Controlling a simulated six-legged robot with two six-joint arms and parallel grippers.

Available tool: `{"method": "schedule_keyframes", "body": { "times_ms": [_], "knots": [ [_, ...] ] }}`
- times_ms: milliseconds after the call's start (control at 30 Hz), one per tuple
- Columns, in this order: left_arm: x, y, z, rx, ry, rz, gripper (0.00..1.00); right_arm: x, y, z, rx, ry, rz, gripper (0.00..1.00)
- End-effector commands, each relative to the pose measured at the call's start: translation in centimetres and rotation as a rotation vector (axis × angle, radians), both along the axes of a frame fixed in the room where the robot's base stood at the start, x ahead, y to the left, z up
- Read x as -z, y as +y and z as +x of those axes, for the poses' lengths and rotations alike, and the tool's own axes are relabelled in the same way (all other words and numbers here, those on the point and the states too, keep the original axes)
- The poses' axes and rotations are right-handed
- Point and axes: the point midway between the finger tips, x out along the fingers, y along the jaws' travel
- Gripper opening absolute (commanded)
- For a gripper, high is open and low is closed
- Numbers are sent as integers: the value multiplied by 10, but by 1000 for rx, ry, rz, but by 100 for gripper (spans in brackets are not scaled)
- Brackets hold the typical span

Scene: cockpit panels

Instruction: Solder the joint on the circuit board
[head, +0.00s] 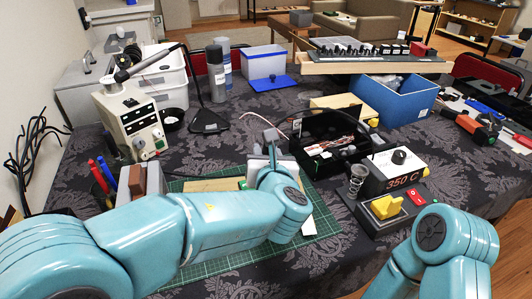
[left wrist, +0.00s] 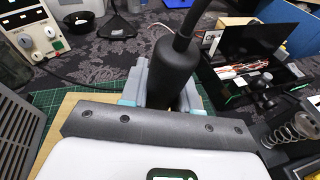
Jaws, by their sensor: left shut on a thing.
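My left gripper (head: 270,138) is over the work area in the head view, largely behind its own arm. In the left wrist view its jaws (left wrist: 168,98) are shut around a thick black handle (left wrist: 174,72) with a dark cable leaving its top, apparently the soldering iron. Its tip is hidden. A light wooden board (head: 212,185) lies on the green cutting mat (head: 305,246) below the gripper. I cannot clearly make out the circuit board; my arm covers much of that area. The solder station (head: 397,168) reads 350 C, with a spring holder (head: 357,180) beside it. My right gripper is outside the views.
An open black toolbox (head: 322,158) stands just right of my left gripper. A cream bench instrument (head: 132,117) and red and blue-handled tools (head: 103,172) are at the left. A blue bin (head: 393,101) is at the back right. Patterned cloth is clear at the front centre.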

Motion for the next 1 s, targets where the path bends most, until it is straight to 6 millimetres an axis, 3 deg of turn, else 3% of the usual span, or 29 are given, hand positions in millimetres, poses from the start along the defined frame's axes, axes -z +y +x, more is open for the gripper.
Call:
{"method": "schedule_keyframes", "body": {
  "times_ms": [267,800,1000],
  "knots": [
    [-1,0,0,0,4,1,4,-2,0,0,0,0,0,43],
    [-70,0,0,1,0,-1,4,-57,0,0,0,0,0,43],
    [-70,0,0,1,1,0,4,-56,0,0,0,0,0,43]
  ]
}}
